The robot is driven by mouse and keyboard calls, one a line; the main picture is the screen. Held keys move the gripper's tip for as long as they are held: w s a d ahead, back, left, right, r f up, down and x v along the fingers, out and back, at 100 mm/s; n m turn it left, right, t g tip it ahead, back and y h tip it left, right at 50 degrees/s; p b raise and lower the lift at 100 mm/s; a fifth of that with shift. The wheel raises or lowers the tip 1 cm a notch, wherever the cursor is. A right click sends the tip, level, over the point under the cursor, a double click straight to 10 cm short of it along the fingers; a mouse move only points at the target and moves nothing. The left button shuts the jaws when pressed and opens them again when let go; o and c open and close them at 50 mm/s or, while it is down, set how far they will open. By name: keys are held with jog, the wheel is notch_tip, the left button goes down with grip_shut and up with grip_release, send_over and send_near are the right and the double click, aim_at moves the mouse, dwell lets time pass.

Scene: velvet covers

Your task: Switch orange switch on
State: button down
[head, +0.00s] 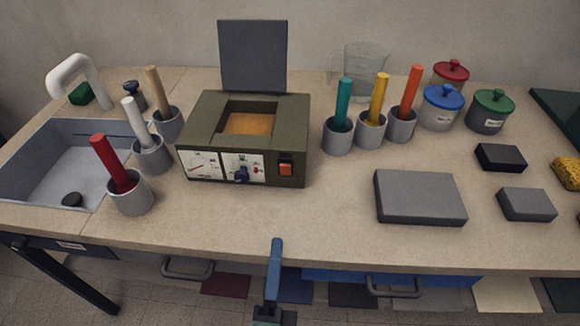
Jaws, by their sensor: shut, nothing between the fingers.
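The orange switch (286,169) is a small orange rocker in a black frame at the right end of the front panel of an olive-green box device (297,125). The panel also has a dial gauge (201,164) and a dark knob (242,175). Whether the switch is on or off is too small to tell. My gripper (277,242) shows at the lower middle, pointing up in the picture at the table's front edge. It is shut and empty, below the switch in the picture and apart from it.
Cups with coloured handles stand on both sides of the device, the nearest a red one (112,163). A grey block (420,197) lies to the right, and a sink (70,165) is at the left. The table (220,220) in front of the device is clear.

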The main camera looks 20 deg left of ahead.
aim_at(285, 168)
dwell(0.3)
jog(key=p+x, duration=0.1)
jog(key=x, duration=1.3)
jog(key=shift+r, duration=0.1)
